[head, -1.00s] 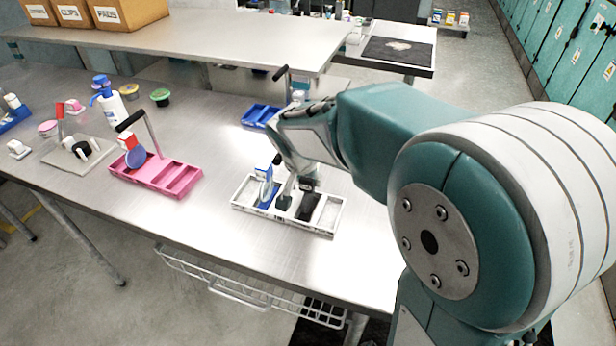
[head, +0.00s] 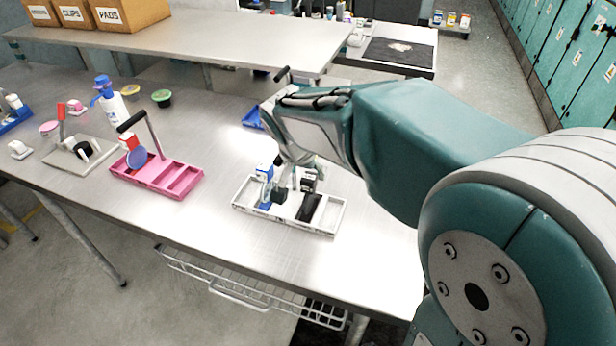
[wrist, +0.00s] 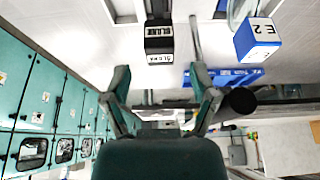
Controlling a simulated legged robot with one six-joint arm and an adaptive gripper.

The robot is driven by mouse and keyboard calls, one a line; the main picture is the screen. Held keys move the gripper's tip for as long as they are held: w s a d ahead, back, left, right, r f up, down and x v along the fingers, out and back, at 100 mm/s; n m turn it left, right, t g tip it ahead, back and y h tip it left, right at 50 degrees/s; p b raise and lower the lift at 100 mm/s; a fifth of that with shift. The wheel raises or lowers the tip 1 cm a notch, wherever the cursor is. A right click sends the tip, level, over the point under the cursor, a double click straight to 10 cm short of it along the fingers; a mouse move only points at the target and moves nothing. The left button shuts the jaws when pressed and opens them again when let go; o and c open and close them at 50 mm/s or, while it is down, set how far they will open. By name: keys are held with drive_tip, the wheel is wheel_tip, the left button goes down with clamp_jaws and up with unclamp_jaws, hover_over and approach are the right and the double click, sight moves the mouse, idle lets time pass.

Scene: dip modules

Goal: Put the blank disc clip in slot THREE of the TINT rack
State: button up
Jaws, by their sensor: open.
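The blank disc clip, a black block with a white label (wrist: 159,42), stands in the right part of a white slotted rack (head: 285,224). Its dark disc (head: 310,208) leans in a slot. A blue and white clip marked E.2 (wrist: 258,40) stands in the rack's left part and also shows in the head view (head: 264,174). My gripper (wrist: 160,84) is open and empty, its fingers apart on either side of the black block's line but short of it. The rack's name and slot numbers cannot be read.
A pink rack (head: 158,186) with a red and blue clip and an upright dark handle stands left. A blue tray (head: 253,117) lies behind the white rack. A bottle (head: 110,102) and lidded tubs stand farther back. Bare table lies between the racks.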

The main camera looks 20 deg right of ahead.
drive_tip(key=s+r+n+t+y, duration=0.1)
drive_tip(key=s+r+n, duration=0.3)
drive_tip(key=s, duration=1.5)
drive_tip(key=d+n+y, duration=0.1)
drive_tip(key=n, duration=0.2)
drive_tip(key=shift+s+t+y, duration=0.3)
drive_tip(key=shift+t+y, duration=0.1)
